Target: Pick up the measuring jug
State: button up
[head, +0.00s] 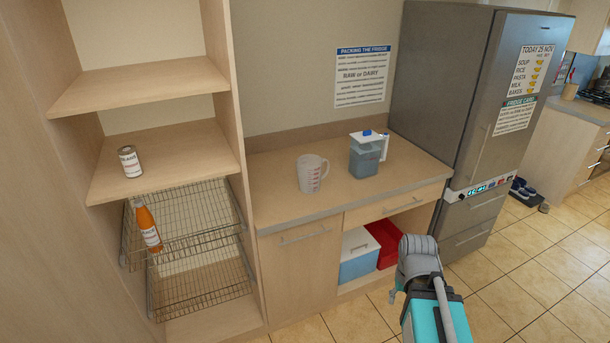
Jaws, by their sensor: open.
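The measuring jug (311,174) is a clear, pale jug with reddish markings on its side. It stands upright on the wooden counter (275,201), left of the water filter pitcher, with its handle towards the right. Part of my arm shows at the lower right, in front of the counter and well apart from the jug. I cannot make out my gripper's fingers in this view. Nothing touches the jug.
A water filter pitcher (364,160) with a blue-topped lid stands right of the jug. A tall grey fridge (435,85) bounds the counter's right end. Shelves at left hold a can (130,162); a wire basket holds an orange bottle (147,226). The counter's front left is clear.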

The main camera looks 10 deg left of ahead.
aim_at(313, 174)
jog(key=i, duration=0.85)
jog(key=z, duration=0.05)
